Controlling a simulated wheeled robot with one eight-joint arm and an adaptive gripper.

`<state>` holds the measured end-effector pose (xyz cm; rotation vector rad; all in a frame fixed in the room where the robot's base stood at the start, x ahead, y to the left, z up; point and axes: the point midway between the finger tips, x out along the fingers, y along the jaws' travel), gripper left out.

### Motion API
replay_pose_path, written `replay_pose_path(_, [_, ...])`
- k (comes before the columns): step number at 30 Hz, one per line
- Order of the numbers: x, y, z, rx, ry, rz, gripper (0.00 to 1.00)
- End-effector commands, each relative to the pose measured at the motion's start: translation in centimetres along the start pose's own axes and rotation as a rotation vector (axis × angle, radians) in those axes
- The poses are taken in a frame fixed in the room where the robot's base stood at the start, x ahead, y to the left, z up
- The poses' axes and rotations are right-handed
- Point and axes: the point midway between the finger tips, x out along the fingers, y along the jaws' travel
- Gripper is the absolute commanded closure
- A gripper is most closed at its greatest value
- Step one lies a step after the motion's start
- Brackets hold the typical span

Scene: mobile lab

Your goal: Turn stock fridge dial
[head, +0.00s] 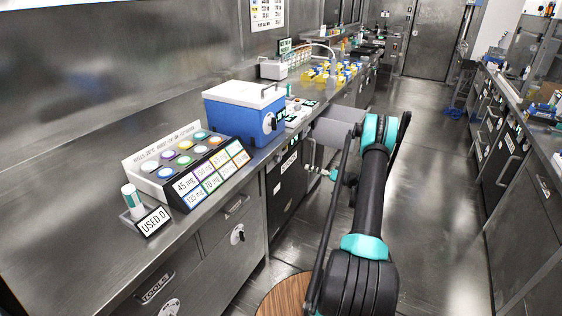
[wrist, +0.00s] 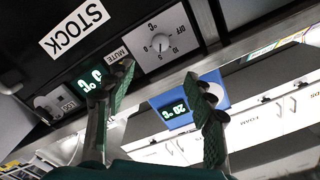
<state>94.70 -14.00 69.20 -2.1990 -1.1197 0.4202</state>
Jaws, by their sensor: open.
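The STOCK fridge (wrist: 40,22) has a black front and fills the upper left of the wrist view, with its white STOCK label (wrist: 75,28) seen tilted. Its dial (wrist: 160,43) is a small round knob on a pale plate marked OFF, °C and numbers; the exact pointer setting is hard to read. A green-lit display (wrist: 90,80) on the fridge seems to read 0 °C, partly behind a finger. My gripper (wrist: 160,72) is open and empty, its fingertips apart on either side below the dial in the picture. In the head view a black fridge front (head: 287,185) shows under the bench, beside my gripper.
A blue box with a white lid (head: 245,110) stands on the bench above. Drawers with handles (head: 235,207) lie below. The aisle floor (head: 430,200) at right is clear.

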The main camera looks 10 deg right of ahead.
Motion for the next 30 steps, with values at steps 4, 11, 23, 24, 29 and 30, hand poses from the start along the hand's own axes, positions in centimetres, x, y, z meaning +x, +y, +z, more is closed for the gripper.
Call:
replay_pose_path(4, [1.7,-0.1,0.1,0.0,-0.002,-0.003,0.45])
replay_pose_path(11, [6.1,-0.1,0.1,0.0,-0.003,-0.003,0.45])
replay_pose_path(23, [13.8,-0.1,0.1,0.001,-0.002,-0.002,0.45])
replay_pose_path(24, [14.4,-0.1,0.1,0.001,-0.003,-0.003,0.45])
replay_pose_path(29, [16.3,-0.1,0.0,0.001,-0.002,-0.001,0.45])
replay_pose_path(30, [16.6,-0.1,0.0,0.001,-0.002,-0.001,0.45])
